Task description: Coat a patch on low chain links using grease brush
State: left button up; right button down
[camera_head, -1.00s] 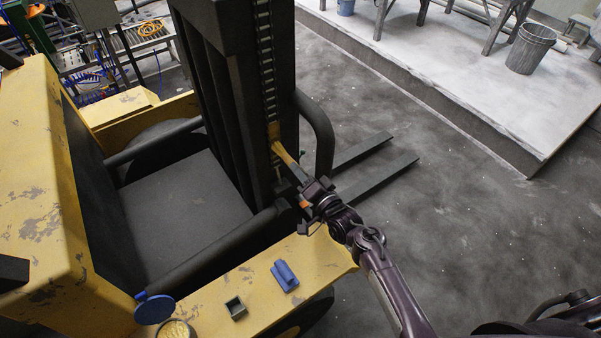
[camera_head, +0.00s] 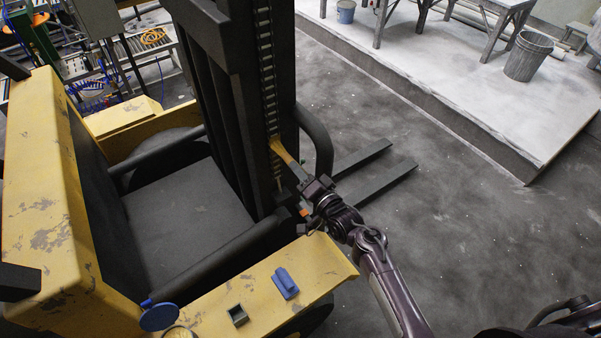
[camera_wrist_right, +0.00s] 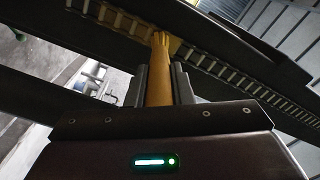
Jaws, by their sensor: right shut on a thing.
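The chain (camera_head: 264,70) runs down the dark mast of a yellow forklift, and shows as a ladder-like strip in the wrist view (camera_wrist_right: 222,70). My right gripper (camera_head: 304,182) is shut on the handle of the grease brush (camera_head: 283,156), which points up and left to the mast. In the wrist view the yellow-brown brush (camera_wrist_right: 160,80) stands between the fingers, its tip at the chain. I cannot tell whether it presses on it. Chain links on both sides of the tip look yellowish. My left gripper is not in view.
A round tin (camera_head: 180,333) with a blue lid (camera_head: 159,316) beside it, a small open box (camera_head: 238,316) and a blue block (camera_head: 285,283) are on the forklift's yellow body. A curved black bar (camera_head: 318,125) stands close to the brush.

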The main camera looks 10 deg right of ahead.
notch_tip(320, 180, down, 11)
jog(key=b, duration=0.8)
dwell(0.5)
jog(key=shift+s, duration=0.1)
jog(key=p+v, duration=0.3)
jog(key=v, duration=0.3)
jog(key=shift+r, duration=0.1)
jog(key=shift+d+p, duration=0.1)
jog(key=shift+p, duration=0.2)
